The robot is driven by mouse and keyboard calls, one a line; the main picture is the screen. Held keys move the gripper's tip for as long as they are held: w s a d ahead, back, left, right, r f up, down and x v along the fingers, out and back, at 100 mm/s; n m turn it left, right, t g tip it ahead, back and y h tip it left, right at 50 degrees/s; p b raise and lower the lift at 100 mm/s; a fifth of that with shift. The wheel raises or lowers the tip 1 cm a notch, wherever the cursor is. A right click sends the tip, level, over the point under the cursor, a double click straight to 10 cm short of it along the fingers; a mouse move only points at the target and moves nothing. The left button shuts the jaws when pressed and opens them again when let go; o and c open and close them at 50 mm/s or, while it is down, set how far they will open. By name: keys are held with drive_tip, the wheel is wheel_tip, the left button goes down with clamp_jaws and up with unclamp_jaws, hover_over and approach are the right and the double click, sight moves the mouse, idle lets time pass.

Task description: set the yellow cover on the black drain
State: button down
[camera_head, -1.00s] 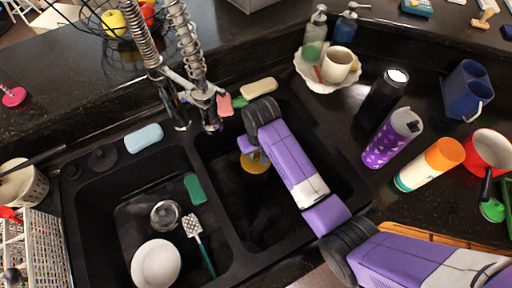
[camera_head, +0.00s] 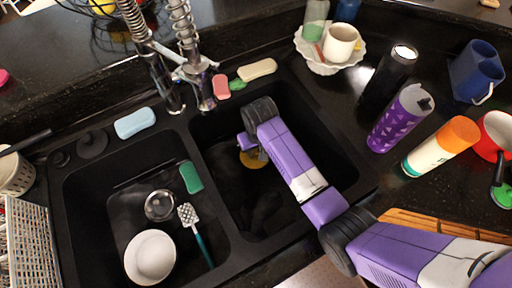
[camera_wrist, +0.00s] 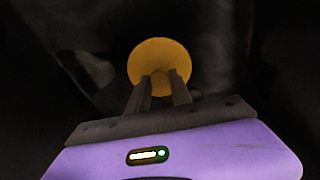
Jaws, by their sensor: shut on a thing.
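The yellow cover (camera_wrist: 160,58) is a round disc at the tips of my gripper (camera_wrist: 162,84) in the wrist view. My gripper (camera_head: 258,150) is mostly hidden there by my arm. I cannot make out the black drain against the dark basin floor, nor tell whether the cover touches the floor.
A faucet (camera_head: 196,75) stands behind the divider. Bottles, including a purple tumbler (camera_head: 401,118), stand on the right counter.

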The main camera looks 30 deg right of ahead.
drive_tip(key=shift+f+b, duration=0.35)
drive_tip(key=shift+f, duration=0.45)
idle(0.4)
drive_tip(key=c, duration=1.1)
unclamp_jaws()
drive_tip(key=shift+s+r, duration=0.15)
drive_tip(key=shift+r, duration=1.2)
drive_tip(key=shift+s+r, duration=0.2)
drive_tip(key=shift+r, duration=1.1)
drive_tip(key=shift+s+r, duration=0.15)
drive_tip(key=shift+r, duration=1.2)
